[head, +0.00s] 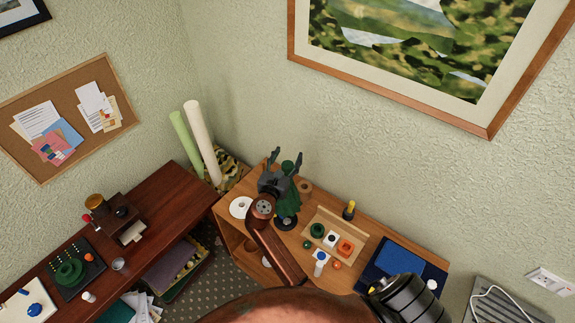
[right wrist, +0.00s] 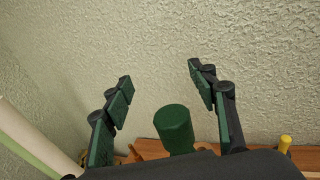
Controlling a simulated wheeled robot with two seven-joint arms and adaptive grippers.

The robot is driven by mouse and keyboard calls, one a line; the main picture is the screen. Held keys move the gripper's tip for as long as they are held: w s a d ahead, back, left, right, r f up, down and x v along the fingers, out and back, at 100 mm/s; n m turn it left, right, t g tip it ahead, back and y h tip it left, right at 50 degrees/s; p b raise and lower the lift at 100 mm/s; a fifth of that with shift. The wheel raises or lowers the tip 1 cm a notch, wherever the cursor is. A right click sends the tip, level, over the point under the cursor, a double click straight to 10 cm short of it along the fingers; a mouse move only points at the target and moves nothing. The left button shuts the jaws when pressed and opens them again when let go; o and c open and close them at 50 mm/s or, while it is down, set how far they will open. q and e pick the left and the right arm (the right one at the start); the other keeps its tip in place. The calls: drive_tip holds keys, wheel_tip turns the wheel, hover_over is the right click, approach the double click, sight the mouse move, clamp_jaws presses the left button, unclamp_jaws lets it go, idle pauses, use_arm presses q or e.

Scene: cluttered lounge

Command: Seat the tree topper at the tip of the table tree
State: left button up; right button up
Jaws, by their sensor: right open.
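The table tree (head: 288,205) is a dark green cone on a dark base, standing on the wooden table in the head view. A dark green cylinder (head: 287,167), apparently the topper, shows above it, upright; the arm and gripper hide part of the tree, so I cannot tell whether the two touch. The cylinder also shows in the right wrist view (right wrist: 174,130), with its round top up. My right gripper (head: 286,154) is open, its fingers on either side of the cylinder; the right wrist view (right wrist: 159,72) shows gaps between both fingers and it. My left gripper is out of view.
White and green rolls (head: 203,143) lean in the corner. Walls stand close behind.

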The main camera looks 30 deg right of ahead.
sight(288, 165)
drive_tip(key=shift+r, duration=1.7)
